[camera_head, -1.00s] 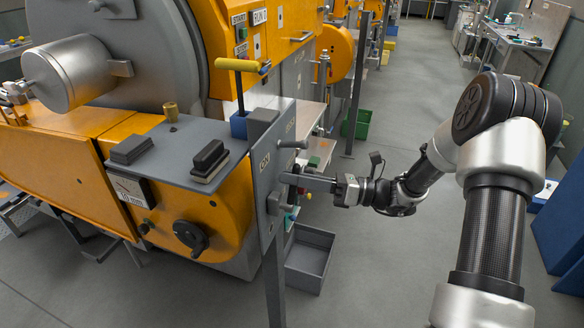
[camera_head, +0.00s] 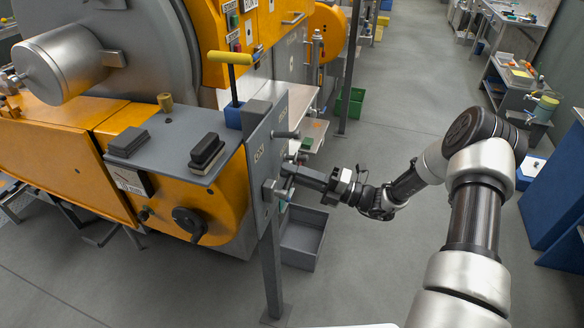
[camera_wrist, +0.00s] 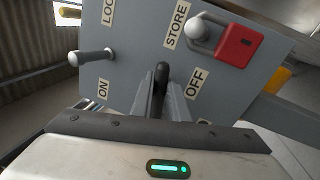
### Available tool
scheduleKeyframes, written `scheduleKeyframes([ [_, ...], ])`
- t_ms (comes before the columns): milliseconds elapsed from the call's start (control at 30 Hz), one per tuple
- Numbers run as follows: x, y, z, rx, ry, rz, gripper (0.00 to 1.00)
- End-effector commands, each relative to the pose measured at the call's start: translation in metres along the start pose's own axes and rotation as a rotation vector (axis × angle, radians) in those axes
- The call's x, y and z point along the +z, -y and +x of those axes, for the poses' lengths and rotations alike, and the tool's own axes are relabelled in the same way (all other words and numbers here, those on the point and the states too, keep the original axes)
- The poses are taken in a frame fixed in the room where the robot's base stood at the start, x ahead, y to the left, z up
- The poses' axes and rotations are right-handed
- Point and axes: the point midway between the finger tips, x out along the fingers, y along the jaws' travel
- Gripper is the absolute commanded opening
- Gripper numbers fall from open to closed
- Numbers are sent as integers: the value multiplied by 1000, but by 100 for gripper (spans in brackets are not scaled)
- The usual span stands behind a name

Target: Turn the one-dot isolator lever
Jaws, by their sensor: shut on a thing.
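The grey isolator panel (camera_head: 262,150) stands upright at the right end of the orange machine. In the wrist view the panel (camera_wrist: 130,75) carries the labels ON, OFF, STORE and a partly cut-off LOC. My gripper (camera_wrist: 161,95) is shut on a dark lever (camera_wrist: 162,72) between ON and OFF. In the head view my gripper (camera_head: 290,171) reaches the panel's right face, and the held lever is hard to make out. A second, grey lever (camera_wrist: 92,56) sticks out at left, clear of the fingers. No dot marks are readable, so I cannot tell which lever has one dot.
A red padlock (camera_wrist: 236,45) hangs at the panel's upper right in the wrist view. A yellow T-handle (camera_head: 230,58) stands behind the panel. A grey bin (camera_head: 302,237) sits on the floor below my gripper.

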Motion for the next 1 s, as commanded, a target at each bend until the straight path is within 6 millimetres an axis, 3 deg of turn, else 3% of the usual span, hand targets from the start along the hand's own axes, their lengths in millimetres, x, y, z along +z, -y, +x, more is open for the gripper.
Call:
scheduleKeyframes([
  [400,-1,13,-3,-2,34,168,0],
  [933,-2,15,-4,-3,38,188,0],
  [967,-2,15,-4,-3,38,188,19],
  [1000,-2,15,-4,-3,38,188,26],
])
